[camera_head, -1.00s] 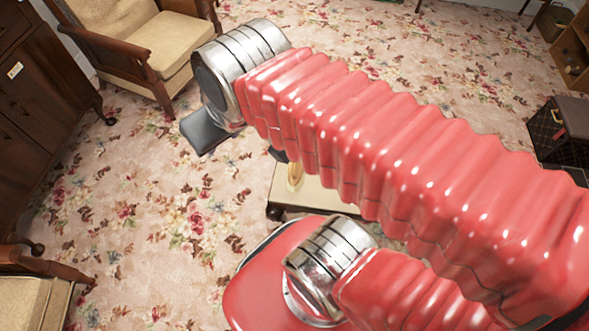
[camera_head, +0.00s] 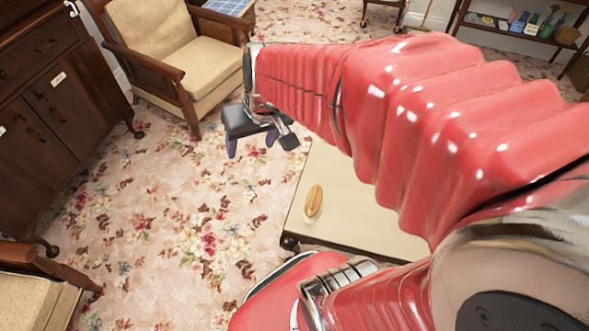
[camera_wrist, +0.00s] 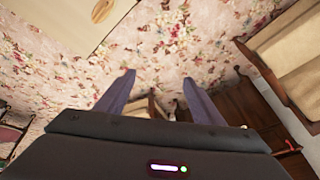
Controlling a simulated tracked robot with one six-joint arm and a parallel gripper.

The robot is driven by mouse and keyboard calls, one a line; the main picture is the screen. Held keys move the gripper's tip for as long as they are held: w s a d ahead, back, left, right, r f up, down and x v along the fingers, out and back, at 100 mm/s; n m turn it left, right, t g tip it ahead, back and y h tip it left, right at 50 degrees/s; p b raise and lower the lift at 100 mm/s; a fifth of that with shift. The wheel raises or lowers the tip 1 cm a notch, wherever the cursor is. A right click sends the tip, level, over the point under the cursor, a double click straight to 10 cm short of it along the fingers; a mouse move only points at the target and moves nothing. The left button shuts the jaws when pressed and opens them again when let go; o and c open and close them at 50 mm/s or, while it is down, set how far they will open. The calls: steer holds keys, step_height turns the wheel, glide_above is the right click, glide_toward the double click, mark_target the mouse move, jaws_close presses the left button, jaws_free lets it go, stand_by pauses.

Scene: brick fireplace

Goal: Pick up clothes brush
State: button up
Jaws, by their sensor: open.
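The clothes brush (camera_head: 314,200) is a small oval brown thing with a pale rim. It lies on the left part of a low cream-topped table (camera_head: 345,215). In the wrist view the brush (camera_wrist: 102,10) shows at the top edge, partly cut off, on the tabletop (camera_wrist: 62,22). My gripper (camera_head: 250,143) is open and empty, in the air to the upper left of the brush and apart from it. Its two bluish fingers (camera_wrist: 155,82) are spread in the wrist view, with carpet between and beyond them.
A wooden armchair (camera_head: 172,50) stands at the upper left, a dark cabinet (camera_head: 60,90) at the left, and another chair (camera_head: 35,290) at the lower left. A shelf (camera_head: 520,32) with small items stands at the back right. Flowered carpet between them is clear.

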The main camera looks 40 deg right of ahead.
steer(key=w+d+f+m, duration=0.2)
steer(key=w+d+f, duration=0.2)
steer(key=d+f, duration=0.35)
steer(key=m+g, duration=0.2)
steer(key=m, duration=0.4)
glide_above(318, 201)
steer(key=s+d, duration=0.1)
step_height(318, 201, down, 29)
steer(key=shift+s+r+y, duration=0.2)
steer(key=shift+y, duration=0.2)
steer(key=shift+f, duration=0.1)
steer(key=shift+x, duration=4.2)
steer(key=shift+s, duration=0.15)
